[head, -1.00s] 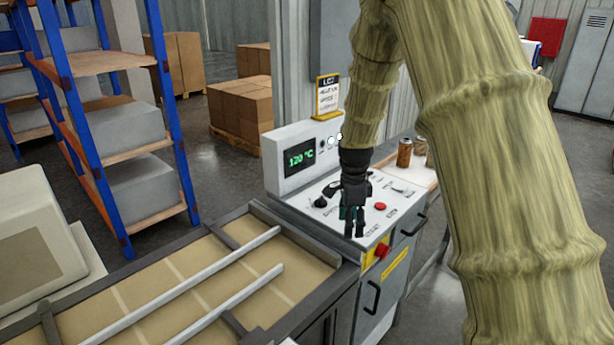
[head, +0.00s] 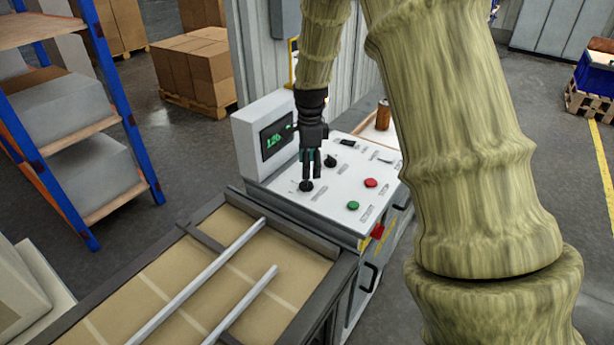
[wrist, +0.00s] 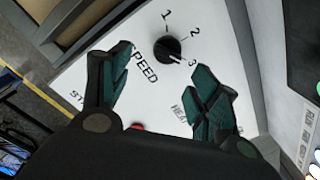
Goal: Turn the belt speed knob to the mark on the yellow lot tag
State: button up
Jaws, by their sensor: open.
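The belt speed knob (wrist: 168,48) is black and round, beside the word SPEED and the marks 1, 2 and 3 in the wrist view. Its pale pointer line seems to lie toward the 3 side. In the head view the knob (head: 306,187) is at the panel's near left. My gripper (head: 311,172) is just above it, pointing down. In the wrist view my gripper (wrist: 163,64) is open, with teal fingertips apart and the knob just beyond them. I cannot tell any contact. The yellow lot tag (head: 293,62) is almost wholly hidden behind my arm; its mark cannot be read.
A second black knob (head: 331,161) sits behind on the white panel (head: 325,200). Red (head: 371,183) and green (head: 353,206) buttons are to the right. A display box (head: 240,135) rises at the back left. A conveyor (head: 150,285) lies in front, left.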

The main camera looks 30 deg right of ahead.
aim_at(307, 181)
jog(key=f, duration=0.1)
jog(key=w+f, duration=0.1)
jog(key=f, duration=0.1)
jog(key=w+f+p, duration=0.1)
jog(key=f, duration=0.1)
jog(key=shift+w+a+f, duration=0.1)
jog(key=shift+a+f, duration=0.05)
jog(key=shift+f, duration=0.35)
jog(key=shift+s+f, duration=0.2)
jog(key=shift+s, duration=0.45)
jog(key=shift+w+f, duration=0.4)
jog(key=shift+f, duration=0.05)
jog(key=shift+s+r, duration=0.15)
jog(key=shift+s, duration=0.05)
jog(key=shift+c, duration=1)
jog(key=c, duration=0.8)
